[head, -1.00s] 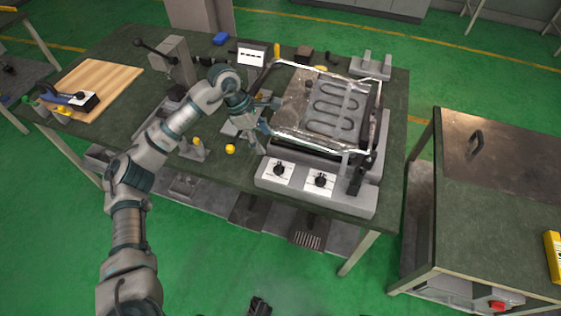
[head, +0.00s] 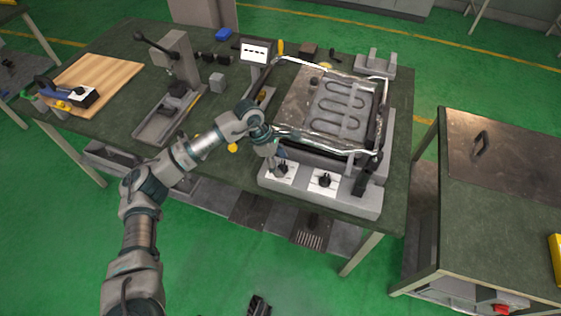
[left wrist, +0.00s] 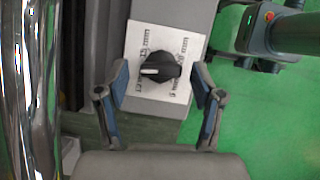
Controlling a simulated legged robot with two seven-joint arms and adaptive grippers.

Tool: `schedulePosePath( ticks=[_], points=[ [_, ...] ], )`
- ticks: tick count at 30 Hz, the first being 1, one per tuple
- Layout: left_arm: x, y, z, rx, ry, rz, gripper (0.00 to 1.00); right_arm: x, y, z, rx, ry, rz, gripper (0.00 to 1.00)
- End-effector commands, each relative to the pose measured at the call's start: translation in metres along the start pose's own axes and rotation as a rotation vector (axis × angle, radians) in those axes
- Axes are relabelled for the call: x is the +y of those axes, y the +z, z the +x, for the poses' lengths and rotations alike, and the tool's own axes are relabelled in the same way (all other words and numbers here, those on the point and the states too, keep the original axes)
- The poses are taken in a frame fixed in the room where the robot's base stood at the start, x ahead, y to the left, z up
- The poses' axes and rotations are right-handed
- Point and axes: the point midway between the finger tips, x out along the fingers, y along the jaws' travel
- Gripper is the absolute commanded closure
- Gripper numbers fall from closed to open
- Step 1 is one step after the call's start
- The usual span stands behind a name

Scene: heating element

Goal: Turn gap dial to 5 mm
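The heating-element machine (head: 350,197) stands at the right end of the green table, with two dials on white plates on its front. In the left wrist view a black dial knob (left wrist: 158,67) sits on a white plate (left wrist: 184,92) marked in mm, its white pointer line towards the left of that picture. Some labels are too blurred to read. My left gripper (head: 280,168) is at the left dial and partly hides it. In the left wrist view the gripper (left wrist: 163,76) is open, one finger on each side of the knob. Contact cannot be told. The other dial (head: 323,181) is uncovered.
A lever press (head: 172,65), a wooden board (head: 105,80) and a yellow ball (head: 233,147) are on the table.

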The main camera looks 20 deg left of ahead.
Motion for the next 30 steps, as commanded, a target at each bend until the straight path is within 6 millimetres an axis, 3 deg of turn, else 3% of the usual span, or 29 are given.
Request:
schedulePosePath(
  ticks=[1, 6, 30],
  points=[
    [-0.0001, 0.001, 0.0002, 0.001, 0.0, 0.0, 0.49, -0.0001, -0.0001, 0.0, 0.0, 0.0, 0.0, 0.6],
    [0.0, 0.0029, 0.0005, 0.003, 0.001, 0.0, 0.91, -0.0006, -0.0002, 0.0, 0.001, -0.002, 0.001, 0.6],
    [-0.0006, 0.0097, 0.0, -0.004, 0.018, -0.029, 0.91, -0.0003, 0.0005, 0.0024, -0.001, -0.001, 0.001, 0.6]
  ],
)
